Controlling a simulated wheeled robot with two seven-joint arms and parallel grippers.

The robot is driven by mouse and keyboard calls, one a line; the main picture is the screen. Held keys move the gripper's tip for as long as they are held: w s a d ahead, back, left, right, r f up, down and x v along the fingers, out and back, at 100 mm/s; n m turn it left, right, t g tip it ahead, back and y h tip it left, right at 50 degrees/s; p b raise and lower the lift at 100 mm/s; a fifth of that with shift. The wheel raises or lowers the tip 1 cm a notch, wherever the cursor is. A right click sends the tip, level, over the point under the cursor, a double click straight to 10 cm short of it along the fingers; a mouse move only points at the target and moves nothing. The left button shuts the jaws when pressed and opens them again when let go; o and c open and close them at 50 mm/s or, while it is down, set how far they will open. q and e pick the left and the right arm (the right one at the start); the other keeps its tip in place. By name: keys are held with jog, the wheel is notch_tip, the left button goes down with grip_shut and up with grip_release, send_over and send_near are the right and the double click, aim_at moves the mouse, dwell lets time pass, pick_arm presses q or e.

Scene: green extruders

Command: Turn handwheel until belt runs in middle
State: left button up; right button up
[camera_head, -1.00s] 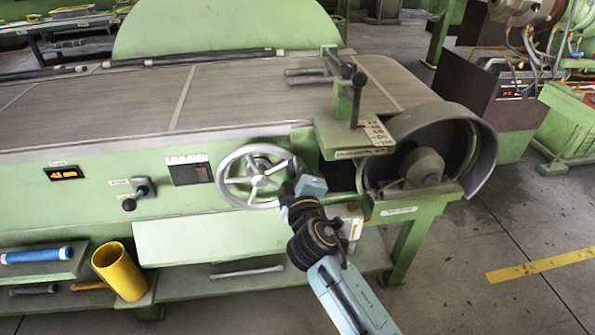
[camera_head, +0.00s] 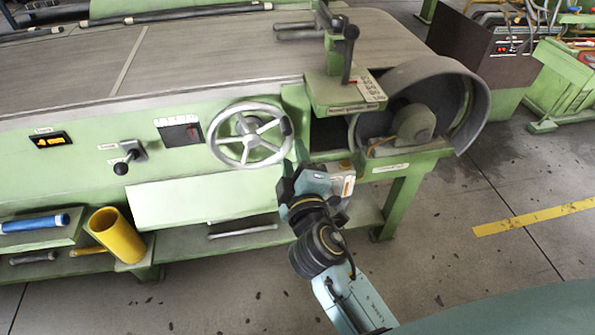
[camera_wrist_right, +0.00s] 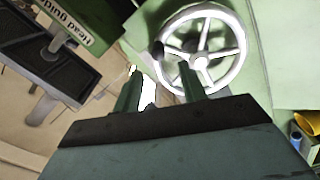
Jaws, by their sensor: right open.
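The silver handwheel (camera_head: 248,135) is on the front of the green machine, with a dark knob at its upper right rim. It also shows in the right wrist view (camera_wrist_right: 203,61), beyond the fingertips. The grey belt (camera_head: 205,52) lies on the machine's top, with a pale seam across it. My right gripper (camera_head: 297,160) is just right of and below the wheel. In the right wrist view its two green fingers (camera_wrist_right: 160,82) are apart with nothing between them, and the wheel stands clear of them. My left gripper is in neither view.
A lever (camera_head: 128,158) and a dark display (camera_head: 179,131) sit left of the wheel. A curved guard (camera_head: 478,95) surrounds the drum at right. A yellow cylinder (camera_head: 117,236) and a blue roll (camera_head: 35,223) are on the lower shelf.

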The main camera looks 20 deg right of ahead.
jog(key=shift+s+a, duration=0.15)
jog(key=shift+s, duration=0.8)
jog(key=shift+s+a, duration=0.15)
jog(key=shift+s, duration=0.8)
jog(key=shift+c, duration=0.4)
